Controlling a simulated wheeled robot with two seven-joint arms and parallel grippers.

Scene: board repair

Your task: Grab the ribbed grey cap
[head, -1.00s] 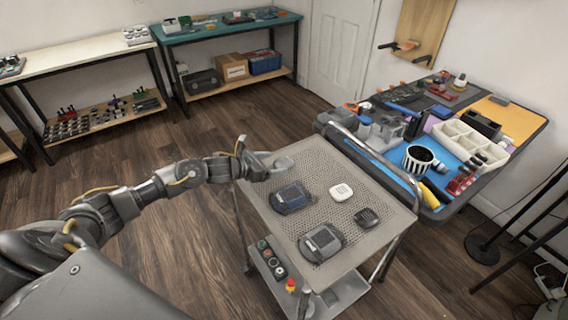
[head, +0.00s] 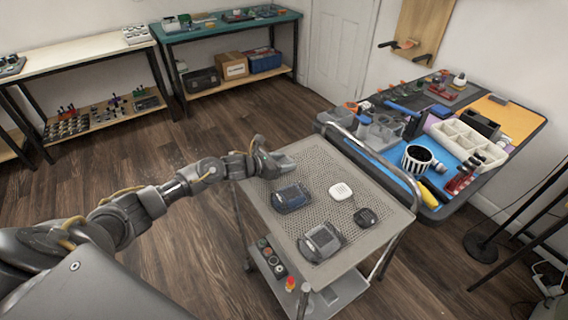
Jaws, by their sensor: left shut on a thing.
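My left gripper (head: 274,164) is over the far left corner of the perforated metal cart top (head: 314,165). It is shut on a small grey thing (head: 286,163), which looks like the grey cap. The fingers hide part of it, and any ribs are too small to make out. I cannot tell whether it touches the cart top. My right gripper is not in view.
A cluttered workbench (head: 432,215) with a striped cup (head: 417,158) stands right. A handrail borders the cart.

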